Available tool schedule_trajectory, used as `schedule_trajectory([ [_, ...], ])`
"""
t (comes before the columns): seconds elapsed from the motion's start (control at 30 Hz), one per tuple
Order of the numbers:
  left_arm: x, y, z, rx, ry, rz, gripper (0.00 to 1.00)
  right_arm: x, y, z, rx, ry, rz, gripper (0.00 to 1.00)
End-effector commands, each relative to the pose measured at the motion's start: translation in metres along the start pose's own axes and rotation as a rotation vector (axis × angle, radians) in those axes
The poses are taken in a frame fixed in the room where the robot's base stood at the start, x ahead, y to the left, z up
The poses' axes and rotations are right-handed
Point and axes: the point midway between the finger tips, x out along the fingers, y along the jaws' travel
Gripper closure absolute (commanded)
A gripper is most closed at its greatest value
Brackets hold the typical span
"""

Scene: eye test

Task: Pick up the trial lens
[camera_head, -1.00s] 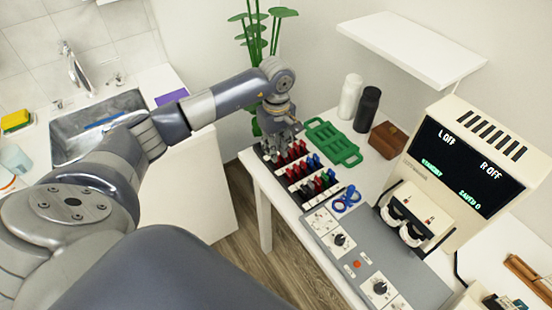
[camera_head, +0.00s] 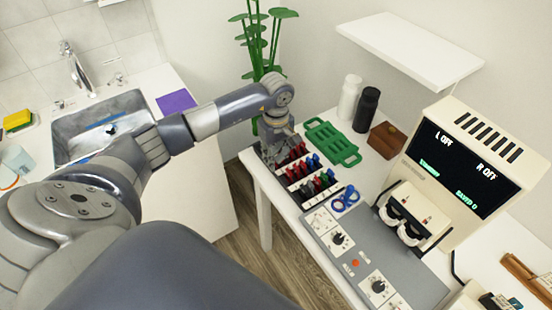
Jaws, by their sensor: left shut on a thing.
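My right gripper is not in view.
A green tray-like frame (camera_head: 333,143) lies behind the case. Blue rings (camera_head: 345,199) lie in front of a cream machine with a dark screen (camera_head: 465,168). White (camera_head: 349,97) and black (camera_head: 367,108) bottles and a brown box (camera_head: 386,140) stand behind. A white shelf (camera_head: 412,48) overhangs them.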

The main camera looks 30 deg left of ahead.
Motion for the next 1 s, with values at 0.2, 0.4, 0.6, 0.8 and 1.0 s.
schedule_trajectory([
  [0.2, -0.011, 0.001, -0.002, -0.001, 0.003, 0.002, 0.91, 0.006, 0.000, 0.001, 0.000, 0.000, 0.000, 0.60],
  [0.4, -0.035, -0.002, 0.001, 0.001, 0.004, 0.002, 1.00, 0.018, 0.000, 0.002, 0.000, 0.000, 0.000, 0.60],
  [0.6, -0.037, -0.023, 0.022, 0.004, 0.002, 0.000, 1.00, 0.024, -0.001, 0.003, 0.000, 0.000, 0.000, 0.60],
  [0.8, -0.039, -0.046, 0.046, 0.003, 0.002, 0.001, 1.00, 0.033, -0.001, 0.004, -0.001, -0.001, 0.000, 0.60],
  [1.0, -0.043, -0.075, 0.075, 0.005, 0.002, 0.001, 1.00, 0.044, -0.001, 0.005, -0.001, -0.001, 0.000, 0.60],
])
